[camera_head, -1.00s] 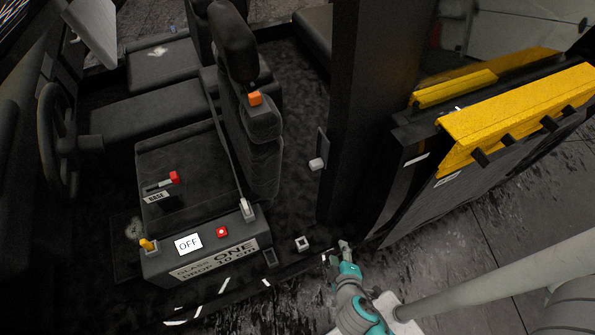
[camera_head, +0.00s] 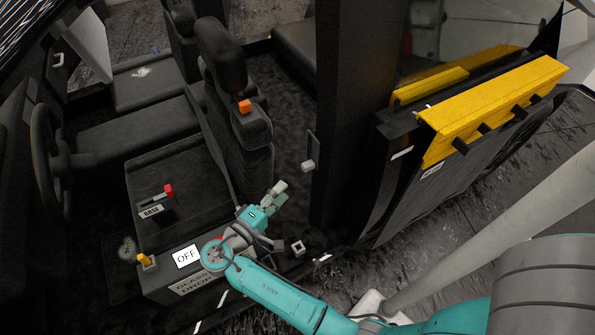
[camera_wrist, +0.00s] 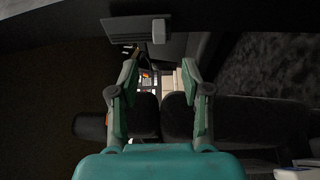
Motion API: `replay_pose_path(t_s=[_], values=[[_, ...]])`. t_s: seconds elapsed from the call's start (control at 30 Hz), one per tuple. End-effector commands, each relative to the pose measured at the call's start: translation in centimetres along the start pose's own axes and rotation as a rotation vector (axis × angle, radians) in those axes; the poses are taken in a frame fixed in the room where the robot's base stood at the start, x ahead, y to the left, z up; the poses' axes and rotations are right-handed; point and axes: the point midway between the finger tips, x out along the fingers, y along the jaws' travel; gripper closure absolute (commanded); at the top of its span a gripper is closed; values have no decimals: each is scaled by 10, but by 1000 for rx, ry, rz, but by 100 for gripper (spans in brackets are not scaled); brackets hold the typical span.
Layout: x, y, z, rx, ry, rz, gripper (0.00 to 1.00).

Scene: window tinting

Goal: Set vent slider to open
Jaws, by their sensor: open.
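A dark upright plate with a pale knob (camera_head: 308,166) is on the door pillar, right of the seat. No label shows on it, so I cannot tell for sure that it is the vent slider. The same pale knob (camera_wrist: 159,31) shows at the top middle of the wrist view, on a dark plate (camera_wrist: 122,30). My gripper (camera_head: 276,196) is inside the cab, below and left of the knob in the head view. In the wrist view my gripper (camera_wrist: 160,69) is open and empty, with the knob beyond its fingertips and apart from them.
The seat back (camera_head: 240,110) is near my gripper. The door with yellow trim (camera_head: 490,105) is at right.

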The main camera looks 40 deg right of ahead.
Motion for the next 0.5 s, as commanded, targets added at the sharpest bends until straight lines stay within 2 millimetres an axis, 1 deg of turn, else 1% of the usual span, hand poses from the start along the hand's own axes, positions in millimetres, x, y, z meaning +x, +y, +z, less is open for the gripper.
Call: replay_pose_path(t_s=[0.07, 0.17, 0.5], values=[[4, 1, 0, 1, -5, 3, 52], [16, 1, 1, 0, -6, 2, 52], [74, 1, 1, 1, -6, 2, 52]])
